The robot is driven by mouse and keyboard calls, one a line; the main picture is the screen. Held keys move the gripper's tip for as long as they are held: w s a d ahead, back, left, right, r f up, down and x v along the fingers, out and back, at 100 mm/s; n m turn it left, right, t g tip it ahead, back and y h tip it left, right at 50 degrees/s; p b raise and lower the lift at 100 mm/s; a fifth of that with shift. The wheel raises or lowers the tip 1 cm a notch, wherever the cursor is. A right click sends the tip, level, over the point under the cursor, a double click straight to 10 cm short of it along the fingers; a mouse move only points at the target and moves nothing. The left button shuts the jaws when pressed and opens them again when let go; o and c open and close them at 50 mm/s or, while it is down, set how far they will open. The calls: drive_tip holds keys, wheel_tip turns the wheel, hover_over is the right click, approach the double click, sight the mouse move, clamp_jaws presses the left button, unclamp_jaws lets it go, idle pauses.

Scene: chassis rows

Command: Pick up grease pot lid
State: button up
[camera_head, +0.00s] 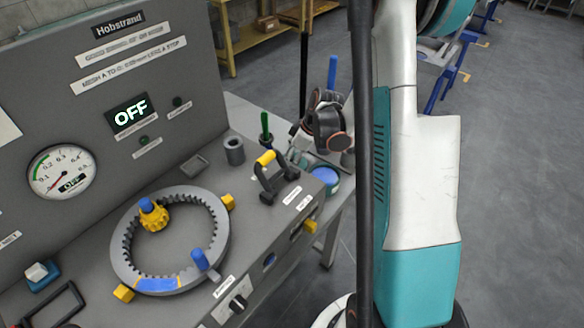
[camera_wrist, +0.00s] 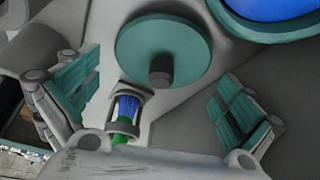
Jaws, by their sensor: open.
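The grease pot lid appears to be the teal disc with a dark grey knob (camera_wrist: 165,48) at the upper middle of the wrist view, lying flat on a grey surface. My gripper (camera_wrist: 155,106) is open, its teal-padded fingers spread to either side below the lid, with nothing between the pads. In the head view my gripper (camera_head: 322,140) hangs over the right end of the bench, and I cannot make out the lid there. The pot with blue contents and a teal rim (camera_head: 325,180) stands just below it; part of it shows in the wrist view (camera_wrist: 270,8).
A brush with blue bristles and green handle (camera_wrist: 126,108) sits in a grey holder close below the lid. A yellow-gripped black handle (camera_head: 268,165), a grey cup (camera_head: 234,151) and a toothed ring (camera_head: 124,255) stand on the bench. Open floor lies to the right.

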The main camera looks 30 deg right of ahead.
drive_tip(key=shift+w+a+f, duration=0.1)
drive_tip(key=shift+f, duration=0.25)
drive_tip(key=shift+r, duration=0.1)
drive_tip(key=c, duration=1)
